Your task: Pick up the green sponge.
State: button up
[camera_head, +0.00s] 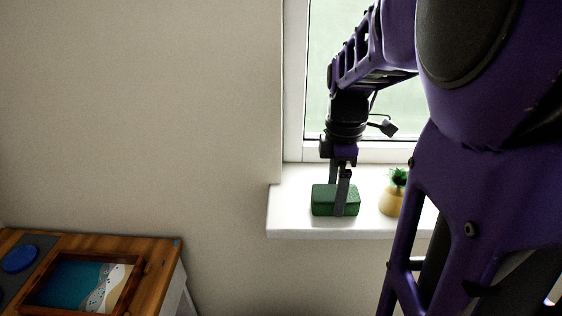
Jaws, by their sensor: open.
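The green sponge (322,202) is a dark green block lying on the white windowsill. My gripper (341,207) points straight down at it from above. Its jaws are open, with one finger in front of the sponge's near face and the other toward its far side. The far fingertip is hidden behind the sponge. I cannot tell whether either finger touches it.
A small yellow pineapple-like object with green leaves (391,201) stands right of the sponge on the windowsill (290,222). The window frame (294,80) rises behind. At lower left, a wooden table (166,262) holds a framed resin picture (85,283) and a blue round item (19,258).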

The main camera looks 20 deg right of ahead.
jog(key=shift+f+b, duration=0.35)
jog(key=shift+f, duration=0.4)
jog(key=c, duration=1.3)
notch_tip(320, 180, up, 10)
jog(key=p, duration=0.7)
jog(key=shift+p, duration=0.4)
